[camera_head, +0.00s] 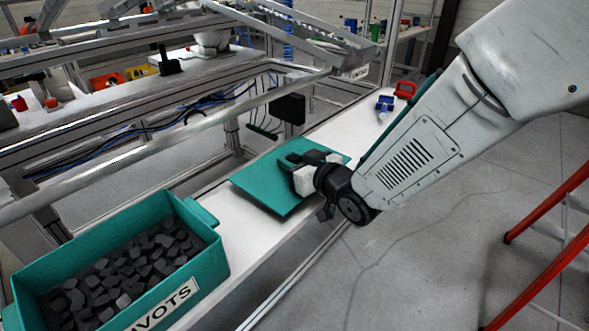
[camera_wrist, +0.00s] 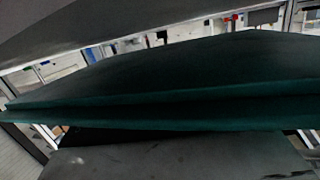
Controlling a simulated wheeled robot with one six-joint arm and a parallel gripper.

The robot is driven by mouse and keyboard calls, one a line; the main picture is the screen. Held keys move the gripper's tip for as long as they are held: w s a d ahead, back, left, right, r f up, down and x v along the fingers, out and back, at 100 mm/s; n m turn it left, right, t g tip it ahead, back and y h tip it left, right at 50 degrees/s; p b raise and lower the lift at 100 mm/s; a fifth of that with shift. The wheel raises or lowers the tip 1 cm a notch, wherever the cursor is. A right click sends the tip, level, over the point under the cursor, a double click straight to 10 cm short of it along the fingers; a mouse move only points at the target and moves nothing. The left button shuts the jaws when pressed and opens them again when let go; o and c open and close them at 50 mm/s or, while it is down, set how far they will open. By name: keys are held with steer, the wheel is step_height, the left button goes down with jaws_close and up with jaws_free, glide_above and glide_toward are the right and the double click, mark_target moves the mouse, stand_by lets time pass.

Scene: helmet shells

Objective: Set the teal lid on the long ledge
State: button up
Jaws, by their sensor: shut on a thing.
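The teal lid (camera_head: 262,192) is a flat panel over the white long ledge (camera_head: 232,236), near the middle of the head view. My gripper (camera_head: 298,168) is shut on the lid, with its fingers over the lid's upper surface. In the wrist view the lid (camera_wrist: 190,85) fills the middle as a dark teal sheet with a folded edge, very close to the camera. I cannot tell whether the lid touches the ledge or hangs just above it.
A teal bin (camera_head: 205,262) of dark pieces, labelled PIVOTS, stands on the ledge at the lower left. A red item (camera_head: 405,89) and a blue item (camera_head: 385,103) are at the ledge's far end. A red ladder frame (camera_head: 545,215) stands at the right.

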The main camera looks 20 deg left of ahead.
steer(key=shift+d+f, duration=0.1)
steer(key=shift+f, duration=1.05)
steer(key=shift+f, duration=0.15)
steer(key=o, duration=1)
steer(key=shift+s+d+r, duration=0.15)
steer(key=shift+d+r, duration=0.05)
steer(key=shift+r, duration=0.05)
steer(key=v, duration=1.1)
steer(key=shift+s+d, duration=0.1)
steer(key=shift+d, duration=0.1)
